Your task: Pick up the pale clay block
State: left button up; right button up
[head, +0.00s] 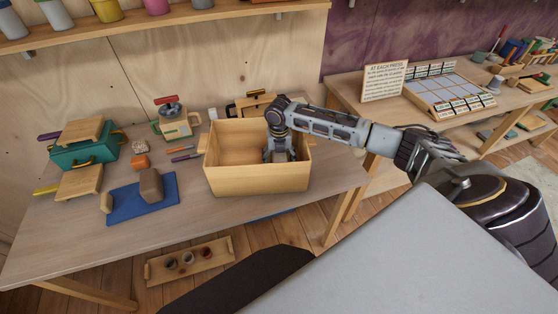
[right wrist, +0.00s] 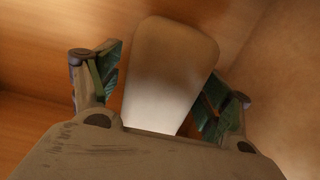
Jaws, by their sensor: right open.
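The pale clay block (right wrist: 170,75) stands between the fingers of my right gripper (right wrist: 160,92) in the right wrist view, inside a wooden box. The fingers are open, one on each side of the block. The right fingertip looks very near it, and I cannot tell whether it touches. In the head view my right gripper (head: 281,155) reaches down into the open wooden box (head: 258,180) on the table. The box's front wall and the gripper hide most of the block there. My left gripper is not in view.
A blue mat (head: 150,208) with a brown block (head: 151,186) lies left of the box. A teal case (head: 85,153), an orange lump (head: 141,161) and a green-and-cream canister (head: 176,127) stand further back. The box walls surround my right gripper closely.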

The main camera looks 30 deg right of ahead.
dwell(0.4)
jog(key=c, duration=1.7)
jog(key=shift+r, duration=0.2)
jog(key=shift+r, duration=4.85)
